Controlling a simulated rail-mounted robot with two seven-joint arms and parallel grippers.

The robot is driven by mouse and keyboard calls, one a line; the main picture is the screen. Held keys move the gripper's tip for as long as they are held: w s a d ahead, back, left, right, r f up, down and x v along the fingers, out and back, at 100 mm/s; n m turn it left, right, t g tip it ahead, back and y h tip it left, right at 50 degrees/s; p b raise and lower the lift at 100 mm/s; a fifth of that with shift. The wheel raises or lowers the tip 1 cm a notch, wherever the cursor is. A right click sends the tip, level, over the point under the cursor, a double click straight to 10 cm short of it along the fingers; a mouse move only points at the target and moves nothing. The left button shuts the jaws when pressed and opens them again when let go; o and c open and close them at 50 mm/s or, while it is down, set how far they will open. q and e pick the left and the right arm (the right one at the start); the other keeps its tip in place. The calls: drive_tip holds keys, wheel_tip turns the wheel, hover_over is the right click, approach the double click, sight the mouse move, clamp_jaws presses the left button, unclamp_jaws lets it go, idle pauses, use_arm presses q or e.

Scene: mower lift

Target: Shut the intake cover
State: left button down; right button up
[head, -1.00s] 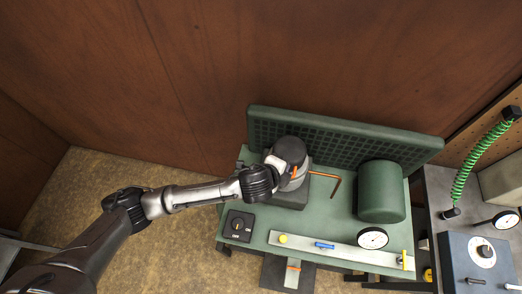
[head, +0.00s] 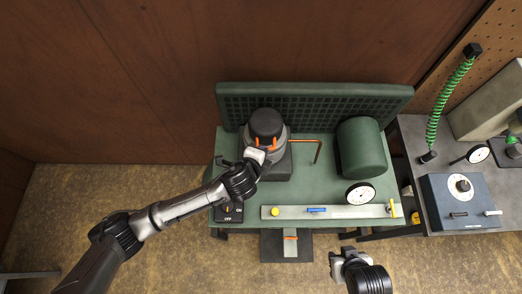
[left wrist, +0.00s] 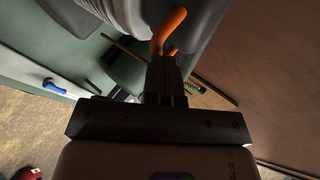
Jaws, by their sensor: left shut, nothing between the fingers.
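No part is labelled as the intake cover; the dark round cap (head: 265,123) with orange clips on top of the grey round housing (head: 278,150) may be it. This housing stands on a dark block on the green machine. My left gripper (head: 255,156) is at the front left of the housing, its fingers closed and empty. In the left wrist view the closed fingers (left wrist: 163,62) are close to an orange clip (left wrist: 168,32); contact cannot be told. My right gripper (head: 342,256) is in front of the machine, away from the housing; its finger gap is unclear.
A green cylinder (head: 362,148), a bent orange rod (head: 318,150) and a white dial (head: 360,193) are right of the housing. A dark green grille panel (head: 340,102) stands behind. A grey bench (head: 412,150) with a blue box (head: 458,204) is at right.

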use_arm(q)
drive_tip(key=p+v, duration=0.8)
drive_tip(key=v, duration=0.2)
drive_tip(key=shift+s+f+p, duration=0.3)
drive_tip(key=shift+f+p, duration=0.05)
drive_tip(key=shift+p, duration=0.05)
